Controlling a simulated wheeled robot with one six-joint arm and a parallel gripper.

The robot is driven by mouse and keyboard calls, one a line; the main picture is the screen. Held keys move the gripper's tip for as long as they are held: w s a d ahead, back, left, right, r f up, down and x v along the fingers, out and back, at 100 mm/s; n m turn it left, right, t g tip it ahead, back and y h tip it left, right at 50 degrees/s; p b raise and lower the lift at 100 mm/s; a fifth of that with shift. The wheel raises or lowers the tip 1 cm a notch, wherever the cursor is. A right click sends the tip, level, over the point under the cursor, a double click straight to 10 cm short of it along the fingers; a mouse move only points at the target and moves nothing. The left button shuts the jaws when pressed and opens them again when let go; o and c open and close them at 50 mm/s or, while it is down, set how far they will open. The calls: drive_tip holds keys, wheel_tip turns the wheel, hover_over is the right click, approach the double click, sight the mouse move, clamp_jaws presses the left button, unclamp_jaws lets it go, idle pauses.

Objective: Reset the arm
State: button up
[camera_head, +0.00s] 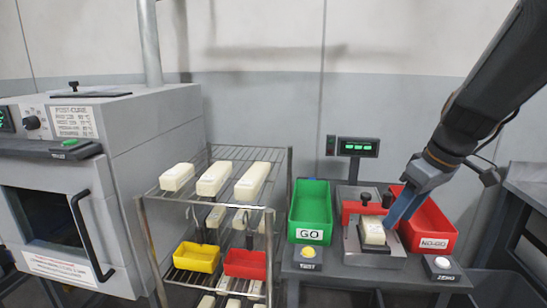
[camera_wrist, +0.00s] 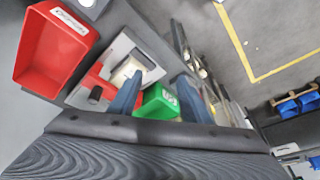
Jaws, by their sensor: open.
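My gripper (camera_head: 390,222) reaches down from the upper right in the head view, with its blue fingers beside a cream block (camera_head: 372,231). The block sits in a grey fixture (camera_head: 353,257) on the bench. In the wrist view the two blue fingers of my gripper (camera_wrist: 157,80) stand apart with nothing between them that I can see held. The block (camera_wrist: 127,70) shows near the left finger, still in its fixture. Whether a finger touches the block cannot be told.
A green GO bin (camera_head: 311,205) and a red NO-GO bin (camera_head: 428,222) flank the fixture. A small display (camera_head: 358,147) stands behind it. Left are a wire rack (camera_head: 146,200) with several cream blocks and a grey oven (camera_head: 150,130). Open floor (camera_wrist: 230,50) shows in the wrist view.

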drive_tip(key=s+a+f+m+g+h, duration=0.2)
drive_tip(key=s+a+f+m, duration=0.4)
drive_tip(key=s+a+f, duration=0.3)
drive_tip(key=s+f, duration=0.3)
drive_tip(key=f, duration=0.1)
drive_tip(key=shift+s+g, duration=0.3)
drive_tip(key=shift+s, duration=0.05)
